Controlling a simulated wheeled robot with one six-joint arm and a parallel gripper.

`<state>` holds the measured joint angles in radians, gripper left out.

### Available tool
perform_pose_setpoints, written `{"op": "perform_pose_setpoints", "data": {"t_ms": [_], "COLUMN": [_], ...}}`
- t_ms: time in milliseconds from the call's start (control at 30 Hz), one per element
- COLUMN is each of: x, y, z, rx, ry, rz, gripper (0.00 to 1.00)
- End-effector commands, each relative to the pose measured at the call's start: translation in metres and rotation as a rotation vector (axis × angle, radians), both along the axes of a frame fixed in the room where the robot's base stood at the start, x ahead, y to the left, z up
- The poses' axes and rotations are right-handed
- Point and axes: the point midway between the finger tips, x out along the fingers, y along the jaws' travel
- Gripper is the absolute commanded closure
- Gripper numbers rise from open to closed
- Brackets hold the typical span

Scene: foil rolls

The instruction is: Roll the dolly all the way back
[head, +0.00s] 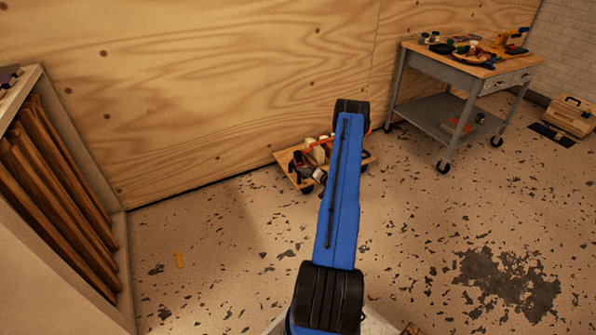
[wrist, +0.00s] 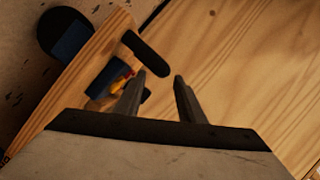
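The dolly (head: 296,182) is a low wooden platform on the floor close to the plywood wall. It carries several mixed items, with something orange around them. My blue arm hides part of its right side. In the wrist view a wooden strip (wrist: 84,67), apparently the dolly's deck, runs diagonally on the left, with dark, blue and yellow-red items by it. The gripper is hidden in the head view.
The plywood wall (head: 200,80) stands right behind the dolly. A wheeled workbench (head: 450,62) with tools is to the right, with a tan case (head: 570,115) beyond it. A shelf with brown rolls (head: 60,190) stands at left. The front floor is mostly clear.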

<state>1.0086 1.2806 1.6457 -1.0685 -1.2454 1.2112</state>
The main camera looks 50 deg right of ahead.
Motion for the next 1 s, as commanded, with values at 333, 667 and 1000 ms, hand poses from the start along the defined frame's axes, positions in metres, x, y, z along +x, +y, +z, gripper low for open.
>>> {"op": "perform_pose_setpoints", "data": {"t_ms": [333, 667, 1000], "x": [-0.068, -0.105, -0.108], "y": [-0.002, -0.002, -0.002], "z": [0.015, 0.022, 0.023], "rx": [0.001, 0.001, 0.002], "ry": [0.001, 0.001, 0.000], "rz": [-0.003, -0.003, -0.002], "gripper": [0.64, 0.64, 0.64]}}
